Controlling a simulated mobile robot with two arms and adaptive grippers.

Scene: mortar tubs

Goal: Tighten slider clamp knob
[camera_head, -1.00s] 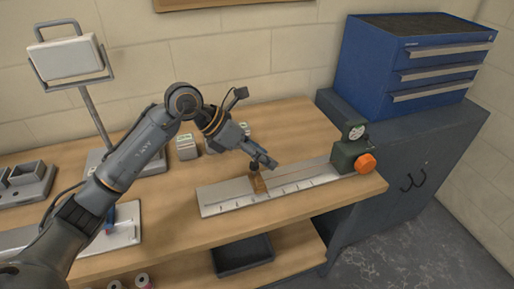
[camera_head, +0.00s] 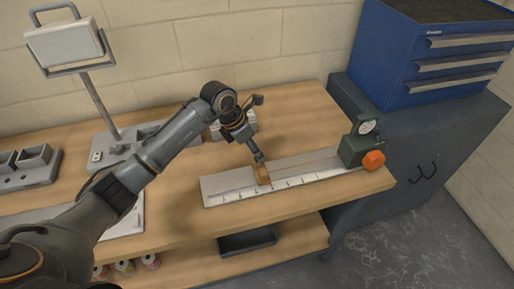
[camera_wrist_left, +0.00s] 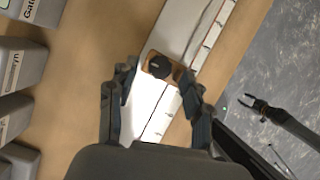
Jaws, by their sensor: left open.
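The slider clamp is a small orange-brown block (camera_head: 262,173) on a long pale ruled rail (camera_head: 230,190) on the bench. Its black round knob (camera_wrist_left: 158,67) shows in the left wrist view, on top of the brown block. My left gripper (camera_head: 260,160) points down just above the block in the head view, where it hides the knob. In the left wrist view my left gripper (camera_wrist_left: 157,97) is open, its fingers on either side of the line to the knob. I cannot tell whether they touch it.
A green gauge housing with an orange knob (camera_head: 373,160) stands at the rail's right end. Labelled grey blocks (camera_wrist_left: 14,75) line the left of the wrist view. A dark forked arm tip (camera_wrist_left: 252,104), apparently my right gripper, hangs over the floor. A blue drawer chest (camera_head: 420,60) stands right.

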